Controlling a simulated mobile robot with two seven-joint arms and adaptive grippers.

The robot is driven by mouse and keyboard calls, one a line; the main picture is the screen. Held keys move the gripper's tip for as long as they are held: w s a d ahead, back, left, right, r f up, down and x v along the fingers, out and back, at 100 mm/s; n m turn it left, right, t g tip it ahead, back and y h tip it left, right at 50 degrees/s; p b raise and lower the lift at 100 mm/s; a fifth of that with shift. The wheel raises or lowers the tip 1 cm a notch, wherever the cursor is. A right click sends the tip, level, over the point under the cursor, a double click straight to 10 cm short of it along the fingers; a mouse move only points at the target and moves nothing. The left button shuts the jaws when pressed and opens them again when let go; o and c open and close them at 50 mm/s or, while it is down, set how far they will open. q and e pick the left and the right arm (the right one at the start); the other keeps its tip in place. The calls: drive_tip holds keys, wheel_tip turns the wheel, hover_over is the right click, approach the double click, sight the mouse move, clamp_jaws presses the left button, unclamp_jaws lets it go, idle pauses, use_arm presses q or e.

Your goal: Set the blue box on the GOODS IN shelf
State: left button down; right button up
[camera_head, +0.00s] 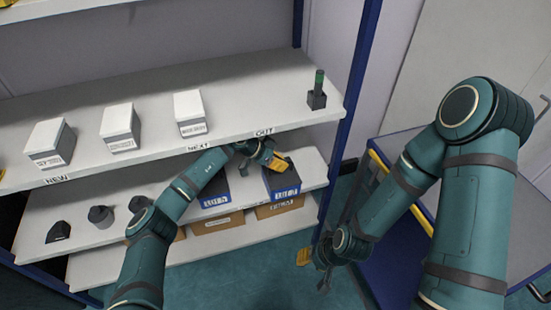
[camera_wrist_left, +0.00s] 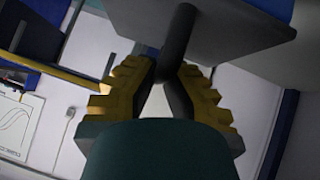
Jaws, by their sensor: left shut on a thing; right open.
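A blue box (camera_head: 284,184) with a white label is at the right end of the middle shelf (camera_head: 312,170). My left gripper (camera_head: 279,163) reaches under the upper shelf with its yellow fingers at the top of this box. In the left wrist view the fingers (camera_wrist_left: 166,75) are shut on a dark post below a dark plate (camera_wrist_left: 215,25), with a blue face (camera_wrist_left: 255,8) beside it. I cannot tell whether the box rests on the shelf. My right gripper (camera_head: 318,268) is open and empty, low over the floor. No GOODS IN sign is readable.
Another blue box (camera_head: 214,198) stands left of it. The upper shelf (camera_head: 240,100) holds several white cartons and a dark green-topped item (camera_head: 317,92); its edge reads NEW, NEXT and OUT. Brown boxes (camera_head: 218,222) sit below. A blue post (camera_head: 352,120) bounds the rack's right; a blue cart (camera_head: 380,262) stands beyond.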

sight(286, 160)
use_arm(q)
drive_tip(key=shift+w+a+r, duration=0.1)
drive_tip(key=shift+w+a, duration=0.05)
drive_tip(key=shift+w, duration=0.4)
drive_tip(key=shift+w+a, duration=0.15)
drive_tip(key=shift+w, duration=0.35)
drive_tip(key=w+b, duration=0.1)
drive_tip(key=w+a+b, duration=0.1)
drive_tip(key=w, duration=0.1)
drive_tip(key=shift+f+b, duration=0.3)
drive_tip(key=shift+f, duration=0.5)
drive_tip(key=c, duration=1.1)
unclamp_jaws()
drive_tip(key=shift+c, duration=0.2)
drive_tip(key=shift+a+r+p, duration=0.3)
drive_tip(key=shift+r+p, duration=0.05)
drive_tip(key=s+a+p, duration=0.1)
drive_tip(key=a+p, duration=0.1)
drive_tip(key=a, duration=1)
drive_tip(key=shift+s+a, duration=0.15)
drive_tip(key=shift+s, duration=0.1)
